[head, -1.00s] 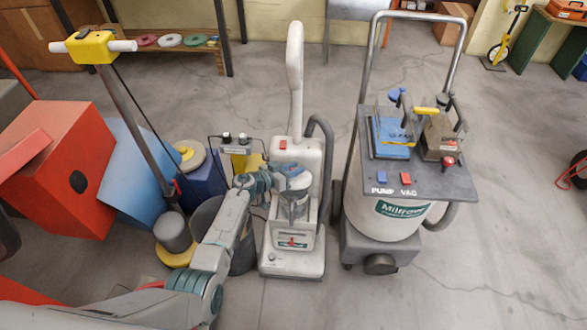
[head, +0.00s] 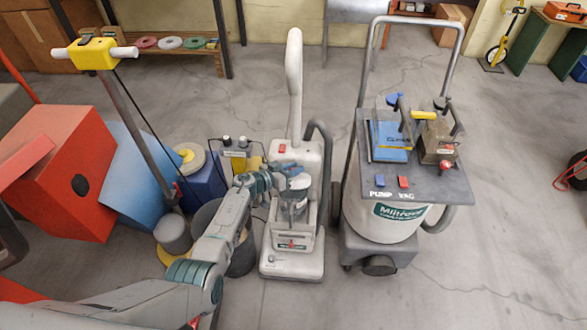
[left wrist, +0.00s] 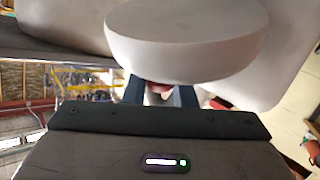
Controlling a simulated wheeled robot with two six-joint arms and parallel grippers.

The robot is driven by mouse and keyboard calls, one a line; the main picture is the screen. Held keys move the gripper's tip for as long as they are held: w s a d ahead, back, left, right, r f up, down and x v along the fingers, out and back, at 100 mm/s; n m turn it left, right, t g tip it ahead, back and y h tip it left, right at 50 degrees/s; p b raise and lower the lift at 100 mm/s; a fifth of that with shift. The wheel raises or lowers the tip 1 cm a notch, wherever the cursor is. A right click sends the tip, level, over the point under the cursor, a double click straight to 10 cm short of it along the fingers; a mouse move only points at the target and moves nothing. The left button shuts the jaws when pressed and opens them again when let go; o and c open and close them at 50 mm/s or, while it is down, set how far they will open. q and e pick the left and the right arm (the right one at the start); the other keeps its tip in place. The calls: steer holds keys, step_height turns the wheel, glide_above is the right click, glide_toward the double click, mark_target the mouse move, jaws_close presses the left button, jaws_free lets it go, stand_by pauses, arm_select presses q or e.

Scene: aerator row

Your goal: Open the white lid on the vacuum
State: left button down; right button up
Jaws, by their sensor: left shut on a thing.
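The upright vacuum (head: 283,262) is off-white, with a tall loop handle and a grey hose, and stands in the middle of the head view. My left gripper (head: 300,184) is at the front of its body, just above a greyish round canister (head: 293,215). In the left wrist view, a large white rounded part, which looks like the lid (left wrist: 185,40), fills the top. The fingers of my left gripper (left wrist: 160,95) reach in under its edge and are shut on it; their tips are mostly hidden. The lid looks closed. My right gripper is not in view.
A wheeled pump-vac machine (head: 385,220) with a grey top stands close on the right. On the left are a dark bin (head: 240,258), a blue box (head: 130,180), a red box (head: 70,175) and a yellow-headed pole machine (head: 95,54). The floor in front is clear.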

arm_select(q)
steer(key=shift+w+a+r, duration=0.1)
steer(key=c, duration=1.2)
jaws_free()
steer(key=shift+c, duration=0.2)
steer(key=shift+s+a+p, duration=0.3)
steer(key=shift+s+a, duration=0.05)
steer(key=p+v, duration=0.2)
steer(key=v, duration=0.7)
steer(key=shift+s+a, duration=0.25)
steer(key=shift+a, duration=0.05)
steer(key=shift+c, duration=0.2)
